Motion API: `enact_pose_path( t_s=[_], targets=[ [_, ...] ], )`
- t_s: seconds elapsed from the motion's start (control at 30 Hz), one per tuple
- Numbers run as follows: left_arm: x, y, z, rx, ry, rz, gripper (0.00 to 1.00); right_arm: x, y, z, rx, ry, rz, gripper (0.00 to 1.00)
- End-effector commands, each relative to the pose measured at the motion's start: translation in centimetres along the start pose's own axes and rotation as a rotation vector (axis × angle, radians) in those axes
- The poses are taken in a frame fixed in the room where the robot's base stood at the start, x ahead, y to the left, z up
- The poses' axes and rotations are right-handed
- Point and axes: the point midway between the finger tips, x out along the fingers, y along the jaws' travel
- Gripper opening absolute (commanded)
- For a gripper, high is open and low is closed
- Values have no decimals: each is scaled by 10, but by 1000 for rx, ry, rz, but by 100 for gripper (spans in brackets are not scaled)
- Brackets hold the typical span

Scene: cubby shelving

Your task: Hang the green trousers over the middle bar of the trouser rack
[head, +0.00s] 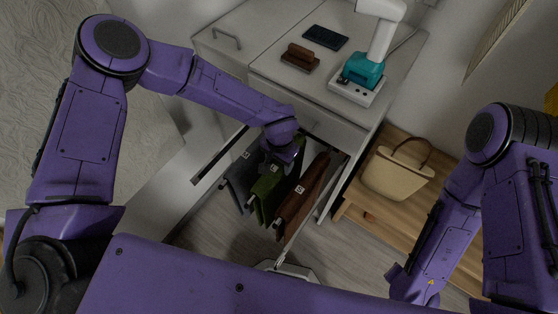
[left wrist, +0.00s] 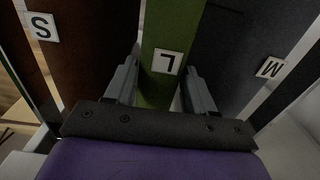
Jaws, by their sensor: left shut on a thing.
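The green trousers (head: 266,188), tagged L, hang between the dark grey trousers (head: 240,181) and the brown trousers (head: 302,198) at the pulled-out trouser rack (head: 219,157). My left gripper (head: 281,153) is at the upper part of the green trousers. In the left wrist view my left gripper (left wrist: 161,70) has one finger on each side of the green trousers (left wrist: 170,30) and is shut on them. The brown trousers (left wrist: 85,50), tagged S, are left; the grey trousers (left wrist: 235,50), tagged M, are right. The middle bar is hidden by cloth and gripper. My right gripper is out of view.
The white cabinet top (head: 275,72) above the rack holds a brown brush-like block (head: 300,57), a dark flat item (head: 325,37) and a teal and white device (head: 362,72). A straw bag (head: 396,173) stands on a wooden bench (head: 375,220) right of the rack.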

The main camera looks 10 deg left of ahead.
Motion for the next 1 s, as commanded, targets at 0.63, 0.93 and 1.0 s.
enact_pose_path(
  t_s=[0.63, 0.93, 1.0],
  targets=[
    [-22, 0, -1, -1, 4, 0, 84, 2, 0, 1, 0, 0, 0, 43],
    [-90, 0, 0, -1, 3, 0, 84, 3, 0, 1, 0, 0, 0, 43],
    [-99, 0, 0, 0, 3, 0, 84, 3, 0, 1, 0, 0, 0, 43]
  ],
)
